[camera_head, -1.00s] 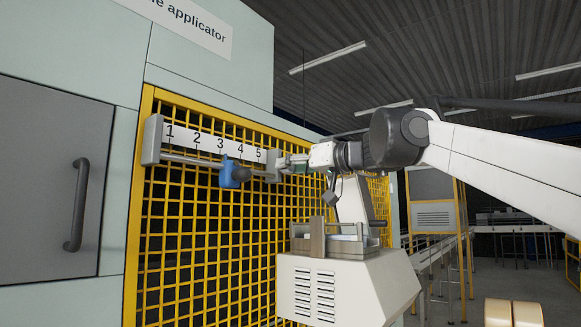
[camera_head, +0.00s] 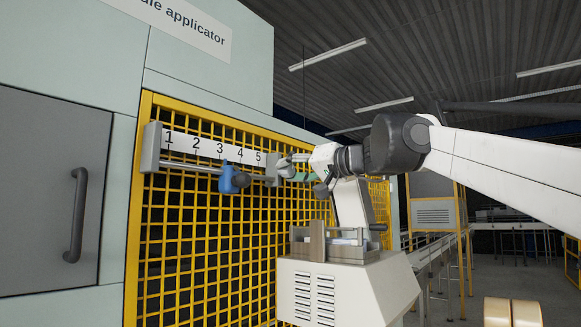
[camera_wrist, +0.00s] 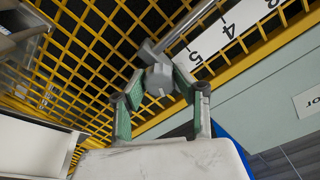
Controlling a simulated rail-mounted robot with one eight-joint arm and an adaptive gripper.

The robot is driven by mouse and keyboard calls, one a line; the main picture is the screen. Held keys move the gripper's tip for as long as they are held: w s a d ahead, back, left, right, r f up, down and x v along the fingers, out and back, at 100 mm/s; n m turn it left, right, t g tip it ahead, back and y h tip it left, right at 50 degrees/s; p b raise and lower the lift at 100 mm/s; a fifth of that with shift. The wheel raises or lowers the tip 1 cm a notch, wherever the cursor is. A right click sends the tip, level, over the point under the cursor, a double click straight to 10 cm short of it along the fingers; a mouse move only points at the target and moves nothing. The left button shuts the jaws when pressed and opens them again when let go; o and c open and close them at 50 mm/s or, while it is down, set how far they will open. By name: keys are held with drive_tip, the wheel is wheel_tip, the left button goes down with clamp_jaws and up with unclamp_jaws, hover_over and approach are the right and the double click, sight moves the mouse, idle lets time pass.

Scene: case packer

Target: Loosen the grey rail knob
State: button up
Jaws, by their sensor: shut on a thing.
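The grey rail knob (camera_wrist: 158,80) sits at the right end of the numbered rail, on the grey end bracket (camera_wrist: 150,52). My gripper (camera_wrist: 159,72) is shut on it, with a green-padded finger on either side. In the head view my gripper (camera_head: 288,170) reaches the rail's right end from the right, and its fingers largely hide the knob. The rail (camera_head: 190,165) runs below a white scale (camera_head: 208,148) marked 1 to 5. A blue slider (camera_head: 227,178) with a dark round part stands on the rail near 3 and 4, clear of my gripper.
A yellow mesh guard (camera_head: 215,235) lies close behind the rail. A white vented housing (camera_head: 345,285) with a tray-like box (camera_head: 325,252) stands below my wrist. A grey door with a handle (camera_head: 76,215) is at the left.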

drive_tip(key=m+p, duration=0.1)
drive_tip(key=m, duration=0.5)
drive_tip(key=shift+p, duration=0.35)
drive_tip(key=m+p, duration=0.1)
drive_tip(key=m, duration=0.5)
drive_tip(key=shift+g, duration=0.3)
drive_tip(key=shift+m, duration=0.3)
drive_tip(key=o, duration=1.2)
drive_tip(key=shift+c, duration=0.2)
drive_tip(key=shift+d, duration=0.1)
drive_tip(key=v, duration=1.2)
drive_tip(key=shift+w+f, duration=0.1)
drive_tip(key=shift+f, duration=0.15)
